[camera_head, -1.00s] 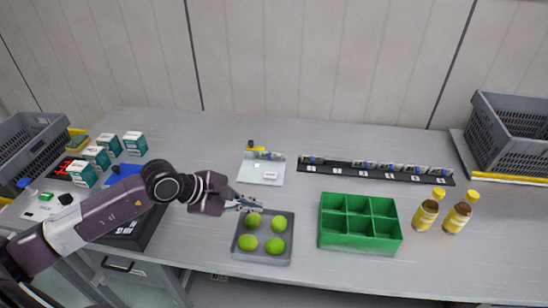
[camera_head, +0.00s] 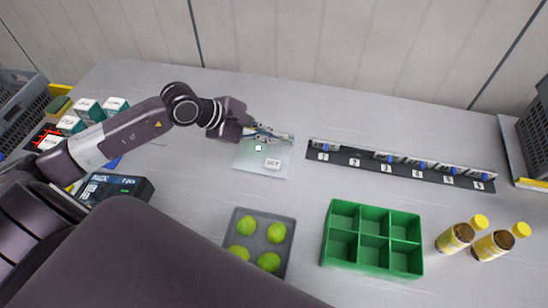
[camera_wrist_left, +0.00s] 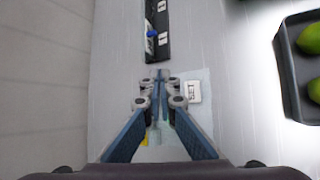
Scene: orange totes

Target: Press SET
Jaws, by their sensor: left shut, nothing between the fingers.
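A white key marked SET (camera_head: 272,164) lies on a pale flat plate (camera_head: 245,165) in the middle of the table. The key also shows in the wrist view (camera_wrist_left: 193,91), right of the fingertips. My left gripper (camera_head: 288,136) is over the far part of the plate, shut and empty. In the wrist view its fingertips (camera_wrist_left: 160,74) meet beside the key, not over it. A small pale green square (camera_head: 258,148) shows on the plate left of the key. The gripper hides part of the plate's far edge. My right gripper is not in view.
A black numbered strip (camera_head: 340,158) with small parts stands right of the plate. A grey tray (camera_head: 233,226) with green fruits and a green divided box (camera_head: 372,266) are nearer. Two yellow-capped bottles (camera_head: 456,237) stand at right.

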